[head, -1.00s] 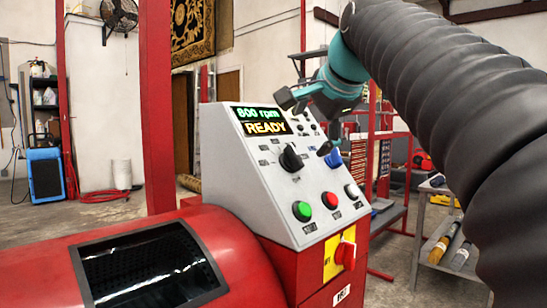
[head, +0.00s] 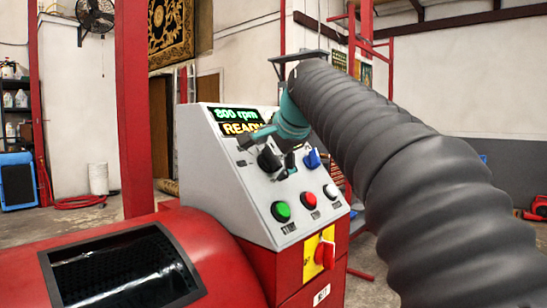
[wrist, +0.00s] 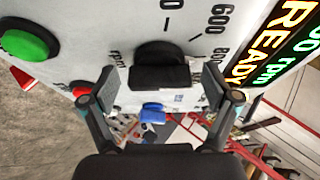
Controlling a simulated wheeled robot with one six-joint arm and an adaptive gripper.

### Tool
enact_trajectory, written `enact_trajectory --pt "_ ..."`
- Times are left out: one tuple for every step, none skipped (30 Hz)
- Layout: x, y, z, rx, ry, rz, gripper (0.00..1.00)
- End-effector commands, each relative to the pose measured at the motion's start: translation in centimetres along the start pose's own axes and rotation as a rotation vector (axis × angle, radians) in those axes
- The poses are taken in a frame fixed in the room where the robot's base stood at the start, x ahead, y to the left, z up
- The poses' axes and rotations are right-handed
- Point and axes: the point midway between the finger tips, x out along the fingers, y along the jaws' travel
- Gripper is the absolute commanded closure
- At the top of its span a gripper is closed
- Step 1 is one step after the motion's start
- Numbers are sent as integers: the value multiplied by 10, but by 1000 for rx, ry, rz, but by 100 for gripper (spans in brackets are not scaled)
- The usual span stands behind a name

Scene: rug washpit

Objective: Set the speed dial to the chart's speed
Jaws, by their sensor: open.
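The grey control panel has a black speed dial (head: 268,159) below its lit display (head: 238,121), which appears to read 800 rpm and READY. My gripper (head: 268,150) is open at the dial and partly covers it. In the wrist view the dial (wrist: 160,55) lies between the two spread fingers of my gripper (wrist: 163,90), with a gap visible on each side. Printed marks 600 and 800 stand beside the dial there. I cannot tell exactly where its pointer stands. A chart is not recognizable; a small poster (head: 363,73) on the back wall is too small to read.
A blue knob (head: 312,159) sits right of the dial. A red rotary switch (head: 325,253) is on the panel's lower side. The red drum housing (head: 210,250) is at front left.

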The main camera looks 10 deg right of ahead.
Motion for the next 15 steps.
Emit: enact_trajectory --pt "0 0 0 0 0 0 15" --pt "0 0 0 0 0 0 22" --pt "0 0 0 0 0 0 32" --pt "0 0 0 0 0 0 40" --pt "0 0 0 0 0 0 48" --pt "0 0 0 0 0 0 57" --pt "0 0 0 0 0 0 65" --pt "0 0 0 0 0 0 72" --pt "0 0 0 0 0 0 72" --pt "0 0 0 0 0 0 72" --pt "0 0 0 0 0 0 72" --pt "0 0 0 -2 0 -1 72" --pt "0 0 0 -3 0 -2 72" --pt "0 0 0 -6 0 -3 72" --pt "0 0 0 -11 0 -5 72"
